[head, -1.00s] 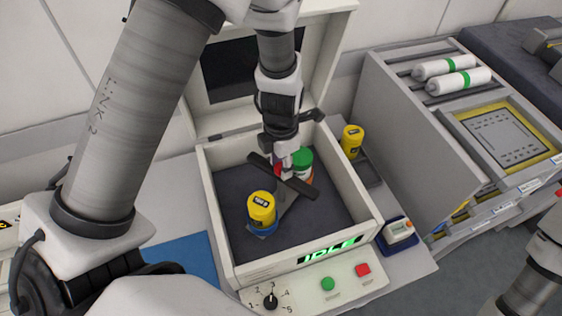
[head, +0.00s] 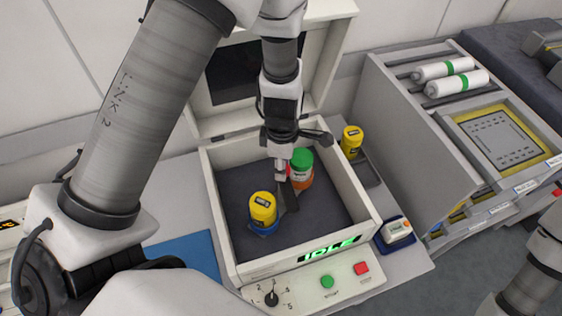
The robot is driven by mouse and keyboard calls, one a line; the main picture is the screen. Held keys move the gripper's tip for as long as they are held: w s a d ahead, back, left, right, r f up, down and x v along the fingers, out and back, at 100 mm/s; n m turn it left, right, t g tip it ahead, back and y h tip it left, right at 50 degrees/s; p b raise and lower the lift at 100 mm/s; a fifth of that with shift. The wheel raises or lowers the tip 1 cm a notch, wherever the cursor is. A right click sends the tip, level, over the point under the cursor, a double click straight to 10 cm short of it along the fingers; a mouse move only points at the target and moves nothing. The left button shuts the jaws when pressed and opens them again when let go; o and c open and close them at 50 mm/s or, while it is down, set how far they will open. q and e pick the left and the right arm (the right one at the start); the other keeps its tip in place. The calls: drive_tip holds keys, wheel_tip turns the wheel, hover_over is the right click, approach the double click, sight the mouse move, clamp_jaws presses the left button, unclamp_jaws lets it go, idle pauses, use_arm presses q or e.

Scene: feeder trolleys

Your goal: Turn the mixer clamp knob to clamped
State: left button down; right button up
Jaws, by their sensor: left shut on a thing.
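The mixer (head: 223,232) is a white box with its lid raised and a display reading IDLE. Inside it stand a yellow-capped jar (head: 262,208) in a blue holder and a green-capped jar (head: 301,172) with an orange label. My left gripper (head: 282,172) reaches down between the jars and is shut on the clamp knob. A bit of red (head: 288,170) shows at its fingertips; the rest of the knob is hidden. A dark clamp bar (head: 289,202) shows below the gripper, its far part hidden. My right gripper is out of view.
The front panel has a dial (head: 271,299), a green button (head: 327,282) and a red button (head: 361,268). Another yellow-capped jar (head: 351,142) stands right of the box. A trolley (head: 420,165) with white rolls stands farther right. The box walls surround my gripper.

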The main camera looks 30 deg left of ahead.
use_arm(q)
drive_tip(key=m, duration=0.4)
drive_tip(key=shift+s+f+m, duration=0.15)
drive_tip(key=shift+f+m, duration=0.1)
drive_tip(key=shift+m, duration=0.05)
drive_tip(key=m+b, duration=0.1)
drive_tip(key=m, duration=0.4)
drive_tip(key=shift+d+m, duration=0.1)
drive_tip(key=shift+m, duration=0.2)
drive_tip(key=c, duration=0.7)
unclamp_jaws()
drive_tip(key=shift+d+r, duration=0.1)
